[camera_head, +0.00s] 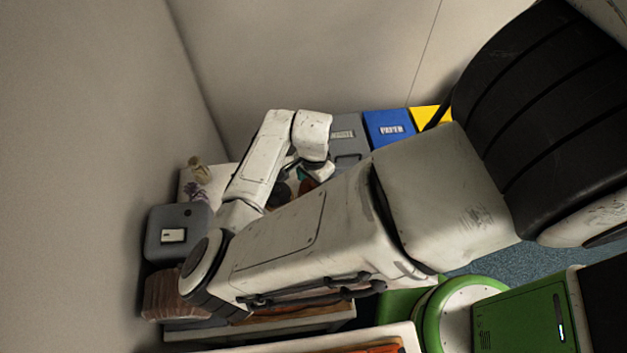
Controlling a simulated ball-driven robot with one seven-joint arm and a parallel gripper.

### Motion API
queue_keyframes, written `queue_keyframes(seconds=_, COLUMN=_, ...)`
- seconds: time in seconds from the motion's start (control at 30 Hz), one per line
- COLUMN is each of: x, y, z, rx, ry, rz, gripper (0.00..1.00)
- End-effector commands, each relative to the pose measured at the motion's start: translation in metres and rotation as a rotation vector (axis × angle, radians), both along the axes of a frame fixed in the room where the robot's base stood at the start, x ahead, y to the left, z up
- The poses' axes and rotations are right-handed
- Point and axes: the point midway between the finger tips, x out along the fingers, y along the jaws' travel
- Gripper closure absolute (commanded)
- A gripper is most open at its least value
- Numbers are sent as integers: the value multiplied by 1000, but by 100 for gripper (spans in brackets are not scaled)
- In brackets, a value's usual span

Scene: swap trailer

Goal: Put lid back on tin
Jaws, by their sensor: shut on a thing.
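My gripper (300,167) is at the end of my arm, over the far table, and is mostly hidden behind my own wrist and forearm. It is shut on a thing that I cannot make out. A small teal patch (302,174) shows just below it. A dark, rounded thing (280,193) is on the table to its lower left, partly covered by my arm. I cannot tell whether it is the tin or the lid.
The pale table (222,177) stands against the walls, with a small tan object (200,168) and a purple one (196,190) on it. A grey case (172,220) is at the left. Grey (345,147), blue (388,126) and yellow (425,118) bins line the back.

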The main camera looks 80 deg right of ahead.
Motion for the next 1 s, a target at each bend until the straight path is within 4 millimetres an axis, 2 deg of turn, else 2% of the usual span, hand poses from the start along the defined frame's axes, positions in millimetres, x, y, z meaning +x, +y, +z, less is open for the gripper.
queue_keyframes(seconds=0.17, x=0, y=0, z=0, rx=0, ry=0, rz=0, gripper=50)
queue_keyframes(seconds=0.2, x=0, y=0, z=0, rx=0, ry=0, rz=0, gripper=20)
queue_keyframes(seconds=0.4, x=0, y=0, z=0, rx=0, ry=0, rz=0, gripper=1)
queue_keyframes(seconds=0.77, x=0, y=0, z=0, rx=0, ry=0, rz=0, gripper=0)
queue_keyframes(seconds=1.0, x=0, y=0, z=10, rx=0, ry=0, rz=0, gripper=0)
